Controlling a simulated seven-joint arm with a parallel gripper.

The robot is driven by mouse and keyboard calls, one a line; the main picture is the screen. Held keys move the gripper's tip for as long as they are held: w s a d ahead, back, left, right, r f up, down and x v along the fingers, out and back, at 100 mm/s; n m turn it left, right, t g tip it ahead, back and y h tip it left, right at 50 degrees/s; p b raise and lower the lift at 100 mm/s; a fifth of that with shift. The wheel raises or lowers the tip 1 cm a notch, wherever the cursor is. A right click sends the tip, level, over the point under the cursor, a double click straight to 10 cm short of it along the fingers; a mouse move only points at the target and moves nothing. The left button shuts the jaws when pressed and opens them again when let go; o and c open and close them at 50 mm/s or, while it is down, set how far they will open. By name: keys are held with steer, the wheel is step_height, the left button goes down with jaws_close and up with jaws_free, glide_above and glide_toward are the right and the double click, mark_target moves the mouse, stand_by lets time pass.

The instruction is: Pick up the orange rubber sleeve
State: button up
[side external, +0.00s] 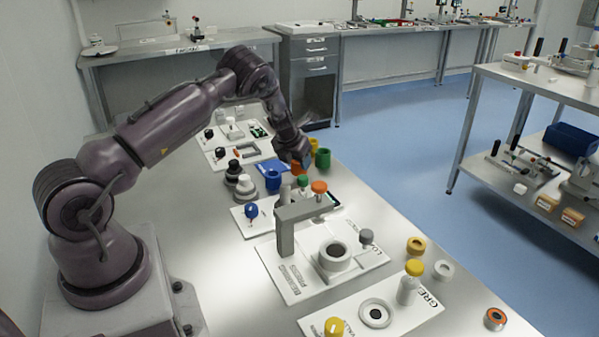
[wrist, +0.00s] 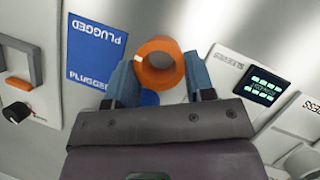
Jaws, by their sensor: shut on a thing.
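The orange rubber sleeve (wrist: 160,44) is a short hollow ring, seen in the wrist view between the two blue fingers of my gripper (wrist: 160,76). The fingers are shut on its sides, and its dark bore faces the camera. In the side external view the sleeve (side external: 297,168) shows as a small orange patch under my gripper (side external: 298,162), partly hidden by it. I cannot tell from these frames how far it is above the table.
A blue sleeve (side external: 273,180) stands just left of the gripper, with a green one (side external: 323,158) to the right. A blue "PLUGGED" mat (wrist: 96,50) lies close by. An orange-topped knob (side external: 319,187) and a grey press frame (side external: 287,230) stand nearer the camera.

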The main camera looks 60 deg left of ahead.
steer(key=shift+r, duration=2)
